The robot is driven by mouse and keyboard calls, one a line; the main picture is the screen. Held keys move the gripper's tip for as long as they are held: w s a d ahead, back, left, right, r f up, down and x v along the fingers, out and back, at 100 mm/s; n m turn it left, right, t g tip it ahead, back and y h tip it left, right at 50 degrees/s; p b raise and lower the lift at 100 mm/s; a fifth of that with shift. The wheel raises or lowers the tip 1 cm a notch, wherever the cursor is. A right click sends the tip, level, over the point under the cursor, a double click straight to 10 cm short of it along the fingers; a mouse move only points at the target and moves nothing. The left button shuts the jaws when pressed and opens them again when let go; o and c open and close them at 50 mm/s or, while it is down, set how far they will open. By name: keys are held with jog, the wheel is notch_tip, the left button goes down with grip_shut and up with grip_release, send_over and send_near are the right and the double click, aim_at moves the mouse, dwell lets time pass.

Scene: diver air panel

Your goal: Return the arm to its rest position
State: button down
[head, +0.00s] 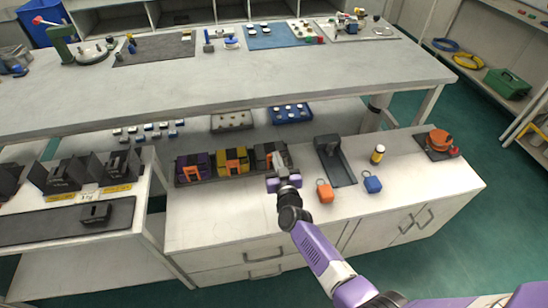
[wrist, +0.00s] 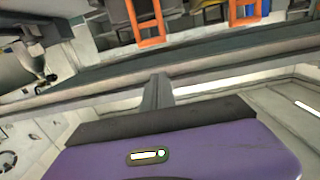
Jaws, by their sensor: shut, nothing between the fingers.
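My arm, with purple and pale links, reaches up from the bottom right in the head view. My gripper (head: 280,158) is shut and empty, over the back part of the white counter (head: 240,220), in front of the rightmost dark unit (head: 266,151) of a row. In the wrist view its purple housing fills the bottom, and the shut dark fingers (wrist: 156,92) point up the picture towards a dark ledge. Orange frames (wrist: 145,22) stand beyond them. I cannot tell from these views whether the fingers touch anything.
A purple unit (head: 194,166) and a yellow one (head: 232,160) stand left. A raised workbench (head: 200,75) runs behind. The front counter is clear.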

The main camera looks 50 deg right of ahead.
jog(key=r+p+v, duration=0.1)
jog(key=p+v, duration=0.2)
jog(key=v, duration=0.5)
jog(key=shift+s, duration=0.25)
